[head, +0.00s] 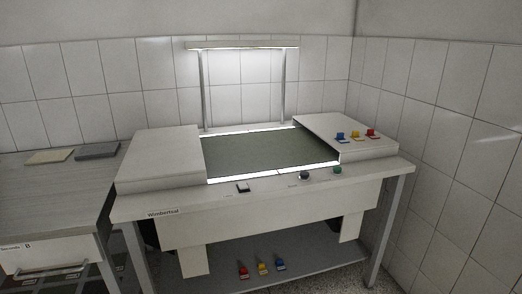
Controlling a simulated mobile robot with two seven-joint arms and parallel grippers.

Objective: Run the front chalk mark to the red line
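A cloth inspection table labelled "Wimbertsal" or similar (163,212) stands in the middle. A dark green cloth (255,153) lies flat in its bed, between bright strips at the back (250,130) and front (275,172). I cannot make out a chalk mark or a red line on it. The front rail carries a dark switch (243,188), a dark knob (304,175) and a green knob (337,170). Blue (341,136), yellow (357,134) and red (371,133) controls sit on the right cover. Neither gripper is in view.
Red (243,272), yellow (263,268) and blue (280,265) pedals rest on the lower shelf. A grey side table (50,190) at left holds a cream pad (50,156) and a grey pad (97,151). A lamp bar (243,45) spans above. Tiled walls close the back and right.

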